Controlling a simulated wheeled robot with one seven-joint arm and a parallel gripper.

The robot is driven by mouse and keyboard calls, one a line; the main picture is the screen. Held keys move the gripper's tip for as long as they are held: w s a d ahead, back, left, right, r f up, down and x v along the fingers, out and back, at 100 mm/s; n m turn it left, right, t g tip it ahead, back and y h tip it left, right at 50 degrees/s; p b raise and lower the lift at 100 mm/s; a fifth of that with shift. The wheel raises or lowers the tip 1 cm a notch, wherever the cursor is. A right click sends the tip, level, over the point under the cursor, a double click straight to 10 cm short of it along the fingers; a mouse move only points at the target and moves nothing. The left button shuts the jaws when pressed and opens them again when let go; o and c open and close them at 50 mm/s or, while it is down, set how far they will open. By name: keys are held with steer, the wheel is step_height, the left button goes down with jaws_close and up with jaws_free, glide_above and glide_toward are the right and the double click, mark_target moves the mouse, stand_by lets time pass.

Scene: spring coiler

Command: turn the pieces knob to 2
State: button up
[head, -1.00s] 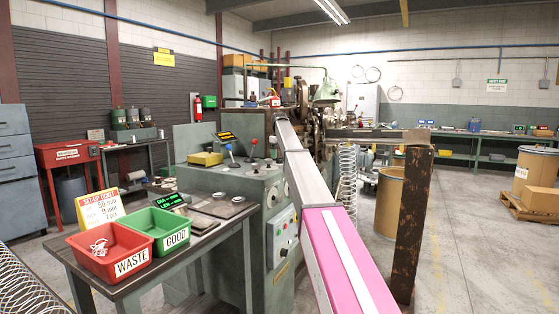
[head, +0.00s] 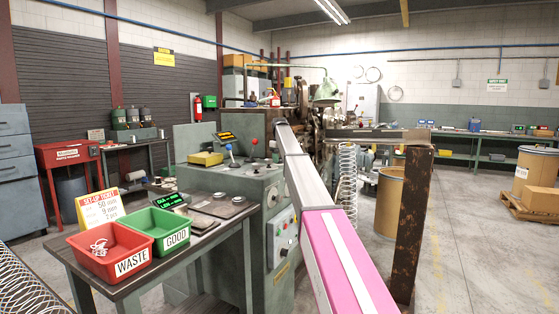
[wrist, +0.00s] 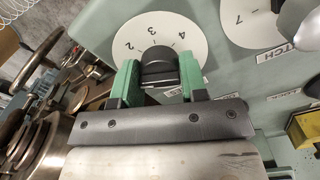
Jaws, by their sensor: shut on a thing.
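In the wrist view my gripper (wrist: 158,74) has its two green fingers on either side of a black knob (wrist: 158,60) and is shut on it. The knob sits on a round white dial (wrist: 145,32) showing 2, 3 and 4. I cannot make out a pointer mark on the knob. The label below the dial is mostly hidden, so I cannot read its name. In the head view my arm reaches to the green coiler machine (head: 205,180), and my gripper is hidden there.
A second white dial (wrist: 250,20) with a 7 is close on the right, its label ending in TCH. A yellow part (wrist: 304,130) is at the right edge. In the head view, a set-up ticket (head: 99,209), red waste bin (head: 110,250) and green bin (head: 157,232) stand on the table.

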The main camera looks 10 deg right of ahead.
steer(key=m, duration=0.4)
steer(key=shift+m, duration=2.2)
steer(key=o, duration=0.9)
steer(key=shift+r, duration=0.1)
step_height(320, 180, up, 11)
steer(key=shift+f, duration=0.15)
